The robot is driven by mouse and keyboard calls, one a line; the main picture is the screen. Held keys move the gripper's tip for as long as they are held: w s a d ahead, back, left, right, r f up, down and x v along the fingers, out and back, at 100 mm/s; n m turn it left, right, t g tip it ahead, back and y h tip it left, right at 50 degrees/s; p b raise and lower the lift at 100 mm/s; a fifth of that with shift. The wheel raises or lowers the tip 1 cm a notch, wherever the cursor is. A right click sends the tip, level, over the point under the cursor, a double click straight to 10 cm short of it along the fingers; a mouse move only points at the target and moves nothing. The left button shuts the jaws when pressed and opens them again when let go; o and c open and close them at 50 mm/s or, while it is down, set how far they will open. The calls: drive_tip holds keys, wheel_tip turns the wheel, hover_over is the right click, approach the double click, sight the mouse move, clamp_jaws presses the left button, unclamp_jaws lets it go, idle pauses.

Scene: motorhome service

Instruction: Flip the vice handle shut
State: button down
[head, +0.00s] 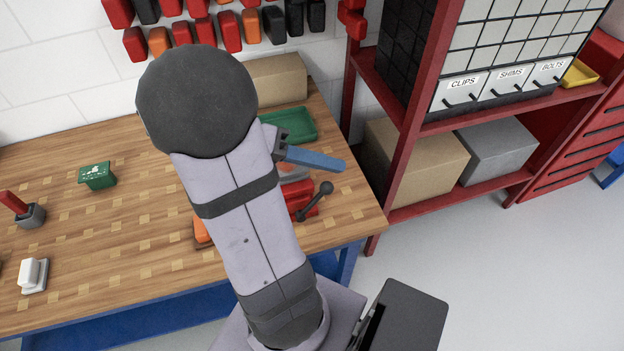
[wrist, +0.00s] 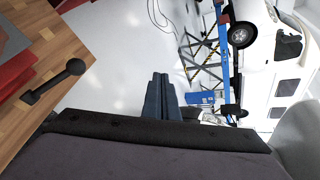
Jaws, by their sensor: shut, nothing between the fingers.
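The red vice (head: 298,192) sits near the right end of the wooden workbench, partly hidden behind my arm. Its dark handle (head: 316,202) is a short bar with a ball knob, sticking out toward the upper right of the vice in the head view. In the wrist view the handle (wrist: 52,82) is at the left, above the bench corner, with the knob toward the upper right. My gripper (head: 343,166) has blue fingers pointing right, just above the handle in the head view. In the wrist view the gripper (wrist: 158,76) is shut and empty, apart from the handle.
A green tray (head: 290,124) and a cardboard box (head: 275,80) lie behind my arm on the workbench (head: 120,240). A small green container (head: 97,176) stands at left. A red shelf (head: 408,135) with boxes stands beyond the bench's right end. Floor is open at lower right.

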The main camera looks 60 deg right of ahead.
drive_tip(key=w+m+t+y, duration=0.1)
drive_tip(key=w+m+t, duration=0.3)
drive_tip(key=m, duration=1.2)
drive_tip(key=w+m+t+y, duration=0.1)
drive_tip(key=w+m+t, duration=0.4)
drive_tip(key=m, duration=1.1)
drive_tip(key=shift+w+f+t+b, duration=0.25)
drive_tip(key=shift+w+t+b, duration=0.1)
drive_tip(key=shift+w, duration=0.45)
drive_tip(key=s+p+x, duration=0.3)
drive_tip(key=x, duration=1)
drive_tip(key=shift+a+r+p, duration=0.2)
drive_tip(key=shift+a+p, duration=0.2)
